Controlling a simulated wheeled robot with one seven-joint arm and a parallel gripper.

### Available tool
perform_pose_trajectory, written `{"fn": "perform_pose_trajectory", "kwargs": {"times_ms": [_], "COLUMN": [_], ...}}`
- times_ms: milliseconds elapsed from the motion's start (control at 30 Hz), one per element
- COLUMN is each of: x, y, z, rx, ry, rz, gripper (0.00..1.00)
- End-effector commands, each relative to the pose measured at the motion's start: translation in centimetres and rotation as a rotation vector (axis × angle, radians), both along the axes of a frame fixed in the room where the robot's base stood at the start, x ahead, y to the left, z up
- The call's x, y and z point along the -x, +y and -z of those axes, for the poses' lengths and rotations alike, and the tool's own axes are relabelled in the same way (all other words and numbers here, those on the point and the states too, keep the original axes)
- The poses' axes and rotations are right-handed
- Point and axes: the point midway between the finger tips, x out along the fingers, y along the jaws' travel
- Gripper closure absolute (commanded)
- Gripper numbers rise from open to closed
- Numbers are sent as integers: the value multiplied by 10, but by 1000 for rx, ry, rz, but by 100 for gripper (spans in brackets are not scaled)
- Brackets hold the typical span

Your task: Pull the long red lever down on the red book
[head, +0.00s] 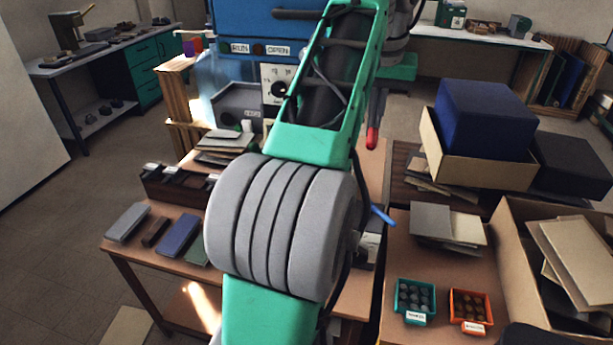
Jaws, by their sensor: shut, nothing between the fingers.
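I see no red book. A blue machine (245,22) with RUN and OPEN labels stands behind my arm, which covers its right part. My arm crosses the middle of the view from bottom to top. My gripper is not visible; it is out of the picture or hidden by the arm.
Blue and grey blocks (178,235) lie on the left of the wooden table (130,258). At right are a teal bin (415,318), an orange bin (469,328), grey sheets (432,222), and a cardboard box (515,270). A dark blue block (485,115) sits in an open box.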

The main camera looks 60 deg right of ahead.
Motion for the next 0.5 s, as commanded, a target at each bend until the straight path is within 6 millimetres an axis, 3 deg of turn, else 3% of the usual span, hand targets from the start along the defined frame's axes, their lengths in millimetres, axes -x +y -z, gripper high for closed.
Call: {"fn": "perform_pose_trajectory", "kwargs": {"times_ms": [300,500], "x": [-1,-2], "y": [-6,-7], "z": [26,26], "rx": [-1,-1], "ry": [0,0], "rz": [-1,-1], "gripper": [100,100]}}
